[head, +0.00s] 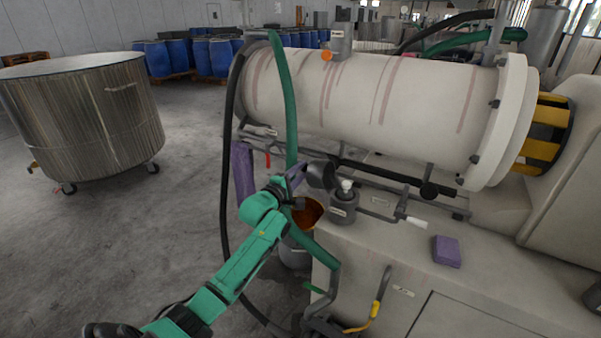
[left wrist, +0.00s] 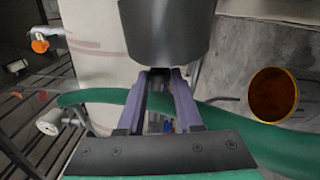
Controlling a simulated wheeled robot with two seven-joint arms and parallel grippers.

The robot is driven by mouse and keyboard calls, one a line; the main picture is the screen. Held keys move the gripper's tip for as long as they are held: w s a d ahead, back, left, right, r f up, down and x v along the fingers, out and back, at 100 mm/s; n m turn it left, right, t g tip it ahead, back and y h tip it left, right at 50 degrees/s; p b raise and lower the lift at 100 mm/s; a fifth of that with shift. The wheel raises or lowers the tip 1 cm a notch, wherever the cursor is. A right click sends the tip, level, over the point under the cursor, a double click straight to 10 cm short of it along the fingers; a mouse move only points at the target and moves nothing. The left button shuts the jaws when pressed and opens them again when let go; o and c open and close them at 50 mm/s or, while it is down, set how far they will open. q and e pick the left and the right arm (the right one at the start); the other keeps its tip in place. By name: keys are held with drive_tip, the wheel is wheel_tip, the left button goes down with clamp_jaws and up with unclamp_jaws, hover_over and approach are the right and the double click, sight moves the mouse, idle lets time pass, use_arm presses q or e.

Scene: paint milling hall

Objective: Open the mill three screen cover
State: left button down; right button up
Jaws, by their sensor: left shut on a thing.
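The mill is a large cream horizontal drum (head: 370,95) with reddish streaks. A dark grey rounded piece (head: 320,174), which looks like the screen cover, stands tilted beside a small grey labelled housing (head: 343,207) with a white knob on top. My left gripper (head: 297,177) reaches it from the left, its purple fingers shut at its edge. In the left wrist view the fingers (left wrist: 160,88) close on a dark part just below the grey cover (left wrist: 166,30). The exact grip point is partly hidden. I cannot tell how far the cover is open. My right gripper is not in view.
A bucket with orange-brown contents (head: 306,213) stands beside my left forearm; it also shows in the left wrist view (left wrist: 273,94). A green hose (head: 287,95) and a black hose (head: 226,150) hang close by. A purple block (head: 446,251) lies on the cream base.

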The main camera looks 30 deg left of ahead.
use_arm(q)
drive_tip(key=d+r+m+p, duration=0.1)
drive_tip(key=m+p, duration=0.1)
drive_tip(key=p, duration=0.1)
drive_tip(key=shift+r, duration=0.3)
drive_tip(key=c, duration=0.6)
unclamp_jaws()
drive_tip(key=s, duration=1.4)
drive_tip(key=shift+s+d+b, duration=0.25)
drive_tip(key=shift+d+b, duration=0.2)
